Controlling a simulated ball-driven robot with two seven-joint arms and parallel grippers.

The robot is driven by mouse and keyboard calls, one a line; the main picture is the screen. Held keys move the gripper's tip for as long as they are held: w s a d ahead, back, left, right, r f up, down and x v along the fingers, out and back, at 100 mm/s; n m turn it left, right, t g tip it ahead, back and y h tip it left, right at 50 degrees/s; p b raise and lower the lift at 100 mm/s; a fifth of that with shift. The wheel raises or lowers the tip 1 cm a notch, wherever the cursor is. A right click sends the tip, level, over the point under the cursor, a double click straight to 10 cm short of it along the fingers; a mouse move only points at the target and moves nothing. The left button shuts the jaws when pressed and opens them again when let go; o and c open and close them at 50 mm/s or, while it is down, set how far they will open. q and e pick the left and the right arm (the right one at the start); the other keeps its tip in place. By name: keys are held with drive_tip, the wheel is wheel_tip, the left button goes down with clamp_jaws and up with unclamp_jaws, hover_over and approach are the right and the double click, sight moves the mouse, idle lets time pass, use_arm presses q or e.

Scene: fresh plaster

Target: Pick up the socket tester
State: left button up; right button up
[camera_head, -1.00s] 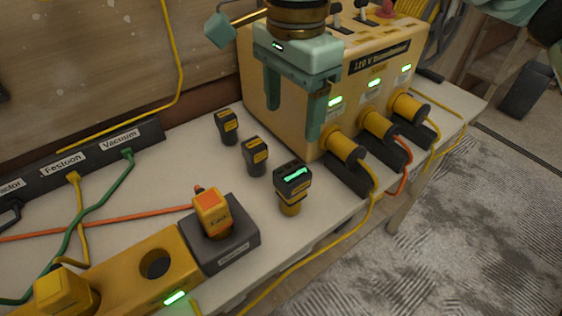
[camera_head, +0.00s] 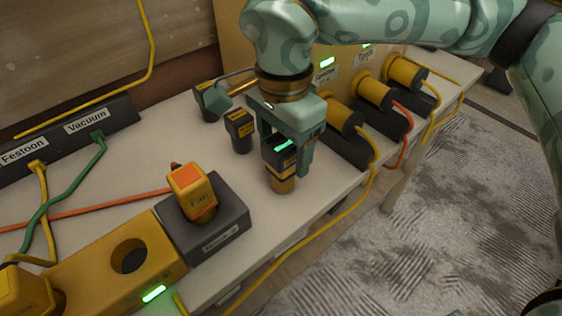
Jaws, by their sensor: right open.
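The socket tester (camera_head: 283,160) is a small black and yellow device with a lit green display. It stands upright on the pale bench top. My right gripper (camera_head: 286,152) is directly above it, pointing down, with its jaws open. One finger shows along the tester's right side; the other is mostly hidden behind the tester's top. I cannot tell whether the fingers touch it. My left gripper is not in view.
A yellow power box (camera_head: 233,40) with thick plugs is behind right. An orange plug (camera_head: 192,190) sits in a dark block (camera_head: 222,232) to the left. Cables cross the bench (camera_head: 140,165).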

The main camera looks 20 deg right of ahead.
drive_tip(key=shift+f, duration=0.65)
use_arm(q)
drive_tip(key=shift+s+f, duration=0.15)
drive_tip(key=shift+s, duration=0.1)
use_arm(e)
drive_tip(key=shift+r, duration=0.15)
drive_tip(key=c, duration=1.2)
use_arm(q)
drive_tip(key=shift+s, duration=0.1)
use_arm(e)
drive_tip(key=shift+o, duration=0.2)
drive_tip(key=shift+r, duration=0.1)
